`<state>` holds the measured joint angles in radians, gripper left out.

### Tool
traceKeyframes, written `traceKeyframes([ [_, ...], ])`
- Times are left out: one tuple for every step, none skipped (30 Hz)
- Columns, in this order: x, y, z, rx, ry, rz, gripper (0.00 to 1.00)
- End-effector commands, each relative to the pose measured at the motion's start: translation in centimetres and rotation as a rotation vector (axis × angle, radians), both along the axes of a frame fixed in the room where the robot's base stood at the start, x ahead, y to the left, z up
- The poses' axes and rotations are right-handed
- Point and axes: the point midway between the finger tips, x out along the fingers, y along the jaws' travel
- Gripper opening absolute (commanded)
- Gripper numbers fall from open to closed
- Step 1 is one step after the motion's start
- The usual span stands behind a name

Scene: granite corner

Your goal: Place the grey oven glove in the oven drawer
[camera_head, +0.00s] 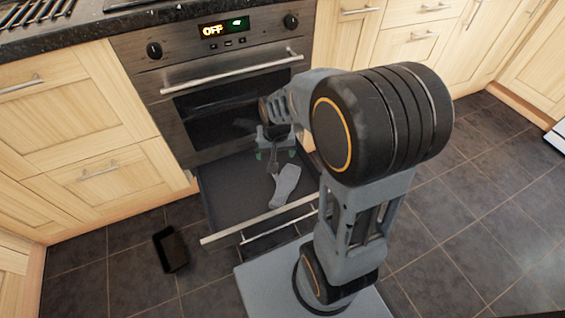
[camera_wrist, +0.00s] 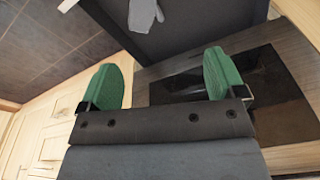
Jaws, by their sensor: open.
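The oven drawer (camera_head: 232,190) is pulled open below the oven. The grey oven glove (camera_head: 286,184) lies inside it, on the drawer's floor towards the front right. My gripper (camera_head: 275,154) is above the rear of the drawer, close to the oven door, with its green fingertips apart and nothing between them. In the wrist view my gripper (camera_wrist: 163,78) is open and empty. The glove (camera_wrist: 143,14) shows at the top edge there, partly cut off, apart from the fingers, on the dark drawer floor (camera_wrist: 205,28).
The oven door (camera_head: 215,115) is shut above the drawer, with a bar handle across it. A small black tray-like object (camera_head: 171,249) lies on the tiled floor left of the drawer. Wooden cabinets (camera_head: 70,110) flank the oven. The floor at right is clear.

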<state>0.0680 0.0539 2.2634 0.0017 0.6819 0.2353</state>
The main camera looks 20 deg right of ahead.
Motion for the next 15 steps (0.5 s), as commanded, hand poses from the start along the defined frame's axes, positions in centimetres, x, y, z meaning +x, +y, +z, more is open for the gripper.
traceKeyframes([
  [-1.5, 0.5, 1.9, -0.006, -0.023, 0.044, 0.89],
  [-2.3, 0.7, 2.8, -0.01, -0.032, 0.07, 0.89],
  [-3.4, 1.0, 3.8, -0.014, -0.041, 0.103, 0.89],
  [-4.3, 1.2, 4.5, -0.018, -0.046, 0.127, 0.89],
  [-5.0, 1.4, 5.0, -0.021, -0.053, 0.147, 0.89],
  [-6.0, 1.6, 5.7, -0.026, -0.06, 0.175, 0.89],
  [-6.6, 1.7, 6.0, -0.029, -0.065, 0.192, 0.89],
  [-7.2, 1.8, 6.4, -0.031, -0.069, 0.209, 0.89],
  [-7.9, 2.0, 6.8, -0.034, -0.075, 0.229, 0.89],
  [-8.4, 2.0, 7.0, -0.037, -0.078, 0.242, 0.89],
  [-8.8, 2.1, 7.2, -0.038, -0.081, 0.253, 0.89],
  [-9.3, 2.2, 7.4, -0.04, -0.085, 0.266, 0.89],
  [-9.6, 2.2, 7.5, -0.042, -0.087, 0.274, 0.89],
  [-9.8, 2.3, 7.6, -0.044, -0.089, 0.279, 0.89],
  [-10.1, 2.3, 7.6, -0.045, -0.089, 0.286, 0.89],
])
